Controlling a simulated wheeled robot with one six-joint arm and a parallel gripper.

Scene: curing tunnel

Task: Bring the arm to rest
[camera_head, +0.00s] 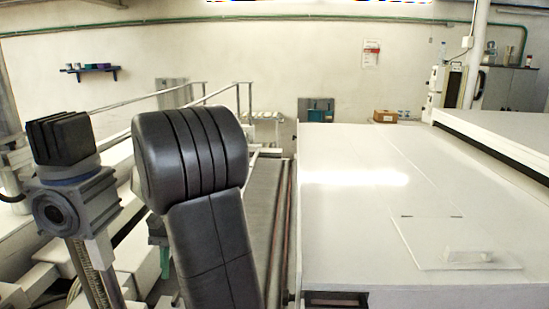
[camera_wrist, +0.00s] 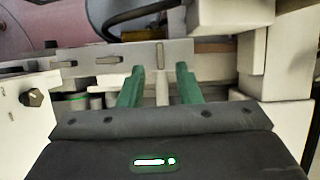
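My gripper (camera_wrist: 160,76) shows in the wrist view with its two green fingers apart. The fingers point at pale machine framework (camera_wrist: 215,85). A narrow pale upright part shows between the fingers, but it looks to be behind them, and nothing appears gripped. In the head view my dark arm stands raised and bent at the middle left. It hides most of what is behind it. A small greenish part shows beside it low down, too covered to make out as my gripper.
A dark conveyor belt (camera_head: 262,215) runs alongside a broad white machine cover (camera_head: 350,230) on the right. Metal handrails (camera_head: 170,92) and a grey block with a black top (camera_head: 75,200) stand at the left. A cardboard box (camera_head: 385,116) sits beyond the cover.

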